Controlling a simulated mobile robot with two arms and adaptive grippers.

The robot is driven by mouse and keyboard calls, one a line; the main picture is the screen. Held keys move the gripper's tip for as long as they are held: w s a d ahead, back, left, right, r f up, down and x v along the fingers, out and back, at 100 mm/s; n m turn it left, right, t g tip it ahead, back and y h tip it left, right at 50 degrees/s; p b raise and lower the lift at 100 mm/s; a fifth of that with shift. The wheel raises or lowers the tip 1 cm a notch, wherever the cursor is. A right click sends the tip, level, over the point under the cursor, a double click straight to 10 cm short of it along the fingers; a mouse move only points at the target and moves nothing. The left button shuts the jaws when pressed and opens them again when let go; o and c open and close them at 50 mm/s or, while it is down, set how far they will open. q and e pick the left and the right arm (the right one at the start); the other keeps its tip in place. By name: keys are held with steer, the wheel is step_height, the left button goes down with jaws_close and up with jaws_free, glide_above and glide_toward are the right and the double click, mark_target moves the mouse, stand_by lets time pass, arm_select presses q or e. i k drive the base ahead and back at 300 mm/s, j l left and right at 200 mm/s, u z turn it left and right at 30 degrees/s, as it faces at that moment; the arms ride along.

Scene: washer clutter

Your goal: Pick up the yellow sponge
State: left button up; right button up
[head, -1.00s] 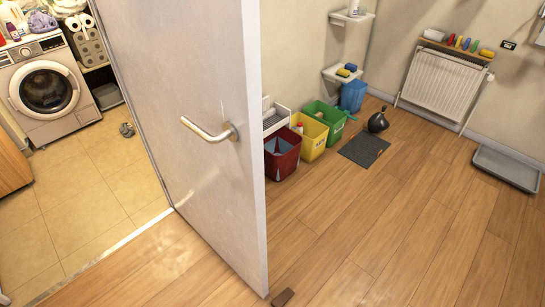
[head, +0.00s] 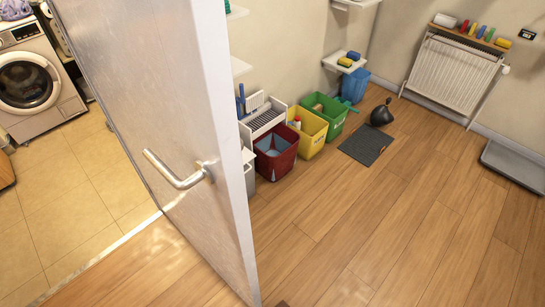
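A small yellow block (head: 344,62) that looks like a sponge lies on a low white wall shelf (head: 333,64), beside a blue one (head: 353,55). Another yellow piece (head: 502,43) lies at the right end of the wooden shelf above the radiator. Both are small in the head view, and I cannot tell for sure which is the sponge. Neither of my grippers is in view.
An open door (head: 160,110) with a metal handle stands close on the left. Red (head: 275,160), yellow (head: 307,140) and green (head: 331,122) bins line the wall.

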mark_target(343, 61)
steer(key=i+l, duration=0.1)
steer(key=l, duration=0.5)
steer(key=i+l+u, duration=0.15)
steer(key=l, duration=0.5)
steer(key=i+l, duration=0.1)
steer(key=l, duration=0.5)
steer(key=i+l+u, duration=0.1)
steer(key=l, duration=0.55)
